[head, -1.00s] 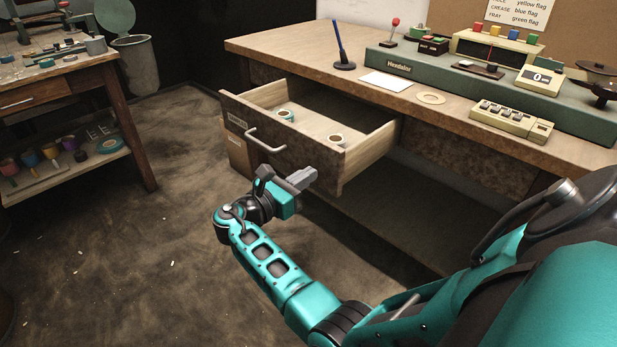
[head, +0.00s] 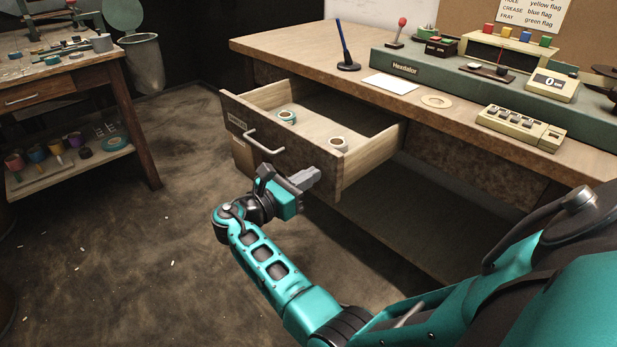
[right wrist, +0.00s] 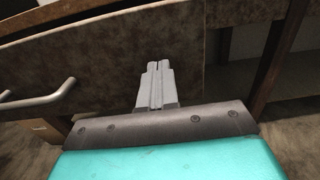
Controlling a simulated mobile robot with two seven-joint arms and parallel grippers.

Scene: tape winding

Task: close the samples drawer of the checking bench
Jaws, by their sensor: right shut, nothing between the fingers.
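The samples drawer (head: 310,168) of the checking bench (head: 300,42) is pulled well open in the head view, with two small rolls (head: 287,117) inside. Its front carries a label and a bar handle (head: 263,140). My right gripper (head: 310,177) is shut and empty, at the right part of the drawer front. In the right wrist view its closed fingers (right wrist: 157,75) point at the brown drawer front (right wrist: 110,62), with the handle (right wrist: 40,101) off to the left. I cannot tell whether the fingertips touch the front. My left gripper is not in view.
The bench top holds a green Hexdalor unit (head: 430,72), a dark stand with a blue rod (head: 346,62), a white card (head: 391,83) and a keypad (head: 519,128). A worktable (head: 66,84) stands at the left. The floor between is mostly open.

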